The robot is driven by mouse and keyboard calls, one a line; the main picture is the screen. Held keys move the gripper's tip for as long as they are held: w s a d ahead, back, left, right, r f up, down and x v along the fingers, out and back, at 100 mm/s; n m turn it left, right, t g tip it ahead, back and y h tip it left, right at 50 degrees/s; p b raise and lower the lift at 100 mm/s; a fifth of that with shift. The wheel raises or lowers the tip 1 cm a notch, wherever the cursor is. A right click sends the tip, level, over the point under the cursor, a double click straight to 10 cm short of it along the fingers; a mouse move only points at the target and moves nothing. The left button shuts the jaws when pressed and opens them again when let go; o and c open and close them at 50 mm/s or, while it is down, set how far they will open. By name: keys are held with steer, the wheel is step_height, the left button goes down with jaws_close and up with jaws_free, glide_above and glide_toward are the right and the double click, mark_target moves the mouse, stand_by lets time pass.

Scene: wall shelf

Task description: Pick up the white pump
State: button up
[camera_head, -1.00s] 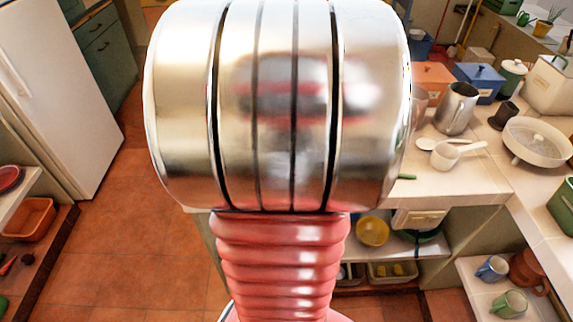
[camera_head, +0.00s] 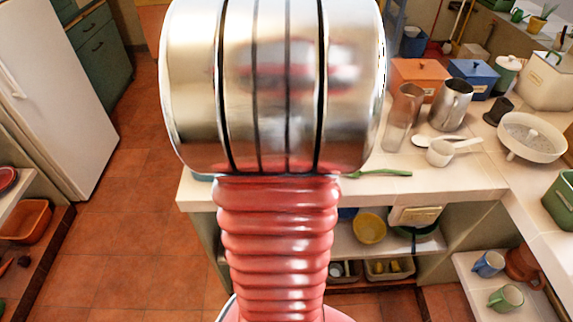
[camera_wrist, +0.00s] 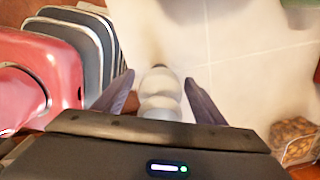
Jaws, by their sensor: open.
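A white, rounded object that looks like the white pump (camera_wrist: 160,92) stands between the fingers in the wrist view. Its near lower part is hidden behind the gripper body. My gripper (camera_wrist: 159,77) is open, with one dark finger on each side of it. A narrow gap shows on each side near the fingertips. In the head view my arm covers the middle, and neither the pump nor the gripper shows.
In the wrist view, upright grey-edged panels (camera_wrist: 92,45) and a glossy red object (camera_wrist: 40,75) crowd the left. The pale surface (camera_wrist: 240,60) right of the pump is mostly clear. In the head view, a metal pitcher (camera_head: 452,105) stands on the counter.

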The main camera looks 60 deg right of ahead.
steer(key=shift+c, duration=0.5)
steer(key=c, duration=1.1)
steer(key=shift+o, duration=0.2)
steer(key=shift+r, duration=0.1)
step_height(320, 180, up, 10)
steer(key=shift+f, duration=0.1)
steer(key=shift+s, duration=0.1)
